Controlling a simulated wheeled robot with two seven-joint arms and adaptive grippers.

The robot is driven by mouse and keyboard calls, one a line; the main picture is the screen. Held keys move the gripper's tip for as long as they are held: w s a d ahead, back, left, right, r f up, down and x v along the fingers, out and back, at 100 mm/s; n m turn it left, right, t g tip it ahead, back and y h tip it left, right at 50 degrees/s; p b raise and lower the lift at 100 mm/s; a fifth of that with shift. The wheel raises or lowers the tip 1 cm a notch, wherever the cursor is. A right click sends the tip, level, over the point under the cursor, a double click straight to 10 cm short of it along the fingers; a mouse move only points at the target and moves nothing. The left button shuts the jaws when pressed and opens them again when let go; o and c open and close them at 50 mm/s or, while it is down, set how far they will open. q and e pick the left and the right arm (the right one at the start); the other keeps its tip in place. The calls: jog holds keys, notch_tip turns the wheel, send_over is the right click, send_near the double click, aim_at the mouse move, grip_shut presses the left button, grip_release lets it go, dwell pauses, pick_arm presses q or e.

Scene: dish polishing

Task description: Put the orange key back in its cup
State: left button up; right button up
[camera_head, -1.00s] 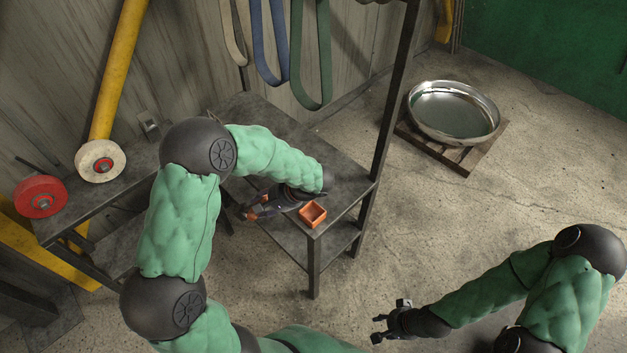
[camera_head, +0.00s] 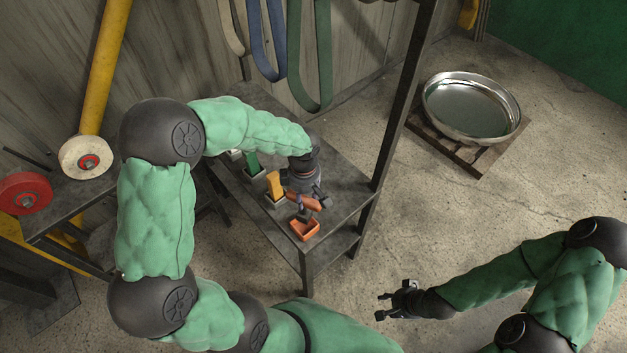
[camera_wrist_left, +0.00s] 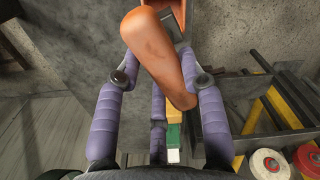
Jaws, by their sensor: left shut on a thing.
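The orange key (camera_head: 300,202) is held by my left gripper (camera_head: 312,196), above the front end of the table. In the left wrist view the key (camera_wrist_left: 156,48) lies tilted between the fingers of my left gripper (camera_wrist_left: 164,78). The orange cup (camera_head: 304,231) stands near the table's front corner, just in front of and below the key. Its edge also shows at the top of the left wrist view (camera_wrist_left: 179,14), partly hidden by the key. The key is outside the cup. My right gripper (camera_head: 383,305) is open and empty over the floor.
A yellow key (camera_head: 274,184), a green key (camera_head: 252,162) and a white one stand in cups along the metal table (camera_head: 345,197). A dark post rises at the table's right. Straps hang behind. Polishing wheels (camera_head: 86,158) are left; a steel dish (camera_head: 470,107) lies on a pallet right.

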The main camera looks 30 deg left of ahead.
aim_at(305, 209)
pick_arm(q)
jog(key=shift+s+f+b, duration=0.2)
jog(key=shift+f+b, duration=0.1)
jog(key=shift+f, duration=0.05)
jog(key=shift+f+b, duration=1.5)
jog(key=shift+f, duration=1.45)
jog(key=shift+f+b, duration=0.4)
jog(key=shift+b, duration=0.05)
jog(key=o, duration=1.3)
jog(key=shift+o, duration=0.2)
jog(key=shift+r, duration=0.1)
notch_tip(305, 209, up, 12)
jog(key=shift+w+f, duration=0.1)
